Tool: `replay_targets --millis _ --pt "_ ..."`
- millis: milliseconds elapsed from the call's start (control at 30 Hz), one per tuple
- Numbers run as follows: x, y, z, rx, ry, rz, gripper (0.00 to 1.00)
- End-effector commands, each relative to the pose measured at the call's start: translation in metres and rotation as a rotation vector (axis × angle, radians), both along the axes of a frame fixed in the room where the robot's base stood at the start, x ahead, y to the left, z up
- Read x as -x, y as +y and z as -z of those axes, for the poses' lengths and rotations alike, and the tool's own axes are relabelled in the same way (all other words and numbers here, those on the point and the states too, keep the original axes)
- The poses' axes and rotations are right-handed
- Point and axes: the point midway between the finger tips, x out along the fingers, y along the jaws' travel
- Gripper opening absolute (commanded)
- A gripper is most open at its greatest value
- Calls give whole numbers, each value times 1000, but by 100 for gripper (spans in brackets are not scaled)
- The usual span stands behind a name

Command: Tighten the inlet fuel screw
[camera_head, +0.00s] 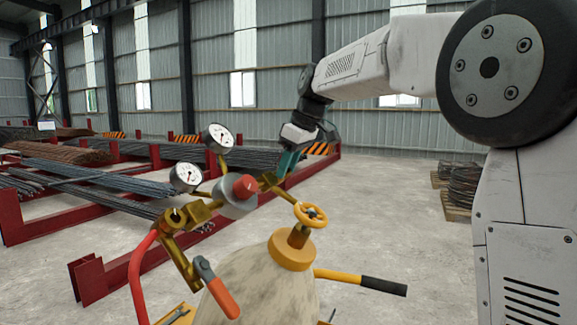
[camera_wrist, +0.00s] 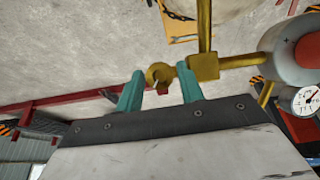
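A brass fuel fitting with a round nut-like end (camera_wrist: 159,77) shows in the wrist view, joined to a square brass block (camera_wrist: 203,67). In the head view this brass end (camera_head: 268,180) sits right of the regulator's red knob (camera_head: 245,187). I cannot tell for sure which part is the inlet fuel screw. My gripper (camera_wrist: 159,68) has two teal fingers, one on each side of the round brass end, with small gaps visible. It looks open and not clamped. In the head view my gripper (camera_head: 287,162) is partly hidden beside the fitting.
Two round gauges (camera_head: 220,138) stand above the regulator. A tank (camera_head: 265,288) with a yellow valve wheel (camera_head: 310,215) stands below, a black-gripped handle (camera_head: 383,286) to its right. A red hose (camera_head: 137,280) hangs left. Red racks (camera_head: 100,280) hold rebar behind.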

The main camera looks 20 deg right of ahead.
Motion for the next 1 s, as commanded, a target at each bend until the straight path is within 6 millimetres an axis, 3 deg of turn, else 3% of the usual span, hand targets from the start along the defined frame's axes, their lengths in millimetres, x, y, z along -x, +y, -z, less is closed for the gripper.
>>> replay_targets --millis 200,300,333,667,1000 --pt "0 -1 0 0 0 2 35" --pt "0 -1 0 0 0 2 7" --pt "0 -1 0 0 0 2 6" --pt "-1 -2 0 -17 16 23 6" --pt "-2 -4 0 -132 132 160 6"
